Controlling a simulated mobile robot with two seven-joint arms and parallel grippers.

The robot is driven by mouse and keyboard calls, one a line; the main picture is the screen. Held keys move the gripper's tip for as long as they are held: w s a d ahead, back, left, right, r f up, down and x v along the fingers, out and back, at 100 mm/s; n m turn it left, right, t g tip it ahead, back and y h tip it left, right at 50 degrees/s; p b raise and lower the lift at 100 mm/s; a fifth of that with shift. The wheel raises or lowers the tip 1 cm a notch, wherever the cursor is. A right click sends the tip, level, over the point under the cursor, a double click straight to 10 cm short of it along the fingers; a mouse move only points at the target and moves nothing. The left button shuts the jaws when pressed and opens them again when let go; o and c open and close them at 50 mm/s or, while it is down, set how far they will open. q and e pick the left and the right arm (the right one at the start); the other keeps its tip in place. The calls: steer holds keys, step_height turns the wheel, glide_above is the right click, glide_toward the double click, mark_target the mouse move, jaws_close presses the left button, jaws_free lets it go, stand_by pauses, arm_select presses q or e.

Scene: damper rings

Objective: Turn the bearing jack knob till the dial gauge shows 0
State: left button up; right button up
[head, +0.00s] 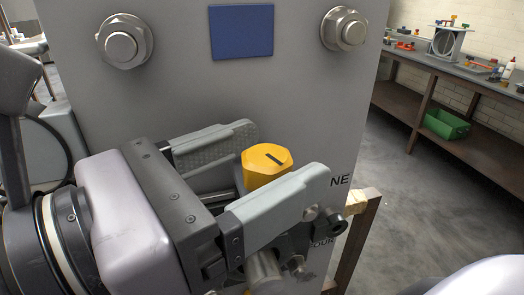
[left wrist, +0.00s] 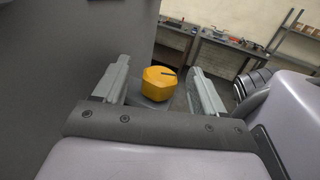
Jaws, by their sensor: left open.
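The yellow faceted knob (head: 262,175) with a dark line marked on its top stands in front of the grey panel (head: 180,75). My left gripper (head: 284,153) is open, with one finger on each side of the knob; I cannot tell whether either finger touches it. In the left wrist view the knob (left wrist: 166,84) sits between the two spread fingers of my left gripper (left wrist: 158,68), with gaps showing on both sides. The lower part of the knob and its mount are partly hidden by the gripper. No dial gauge face can be made out. My right gripper is not in view.
Two large hex bolts (head: 124,43) (head: 344,29) and a blue plate (head: 241,32) are on the panel. Dark metal fittings (head: 327,222) lie close beside the near finger. A workbench (head: 440,67) with a green bin (head: 446,123) stands at the right, beyond open floor.

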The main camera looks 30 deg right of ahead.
arm_select(q)
steer(key=shift+a, duration=0.2)
steer(key=shift+a, duration=0.6)
steer(key=a, duration=0.2)
steer(key=shift+s+a+f+b, duration=0.2)
steer(key=shift+s+a+b, duration=0.05)
steer(key=shift+a+b, duration=0.05)
steer(key=shift+s+a+b, duration=0.1)
steer(key=shift+a+b, duration=0.5)
steer(key=shift+a, duration=0.15)
steer(key=shift+s+a+r, duration=0.15)
steer(key=shift+a, duration=0.2)
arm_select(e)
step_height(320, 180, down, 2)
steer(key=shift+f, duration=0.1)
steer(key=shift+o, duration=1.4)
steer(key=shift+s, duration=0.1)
